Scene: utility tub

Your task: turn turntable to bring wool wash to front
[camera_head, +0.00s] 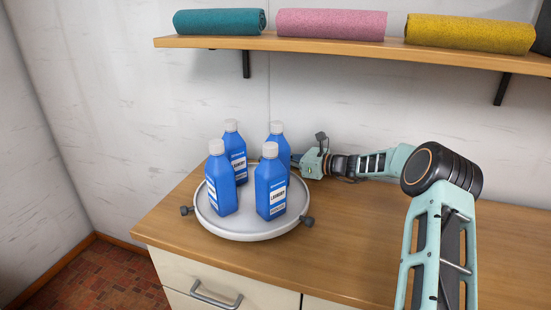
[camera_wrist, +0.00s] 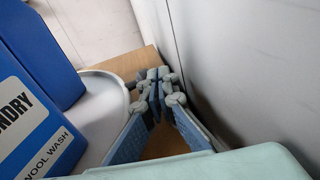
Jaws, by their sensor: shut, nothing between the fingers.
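A round white turntable (camera_head: 245,231) stands on the wooden counter and carries several blue bottles with white caps. In the wrist view, the near bottle (camera_wrist: 30,120) reads "LAUNDRY" and "WOOL WASH"; it is probably the back right bottle (camera_head: 279,145) in the head view, whose label is hidden there. The front right bottle (camera_head: 270,187) and front left bottle (camera_head: 221,185) show labels too small to read fully. My gripper (camera_head: 302,160) is at the turntable's back right, by the wall. In the wrist view its fingers (camera_wrist: 160,78) are shut and empty, beside the turntable rim.
Dark knobs stick out from the turntable's left (camera_head: 186,210) and right front (camera_head: 308,222). The wall is close beside my gripper. A shelf (camera_head: 330,47) with rolled towels hangs above. The counter (camera_head: 350,240) is clear in front of my arm.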

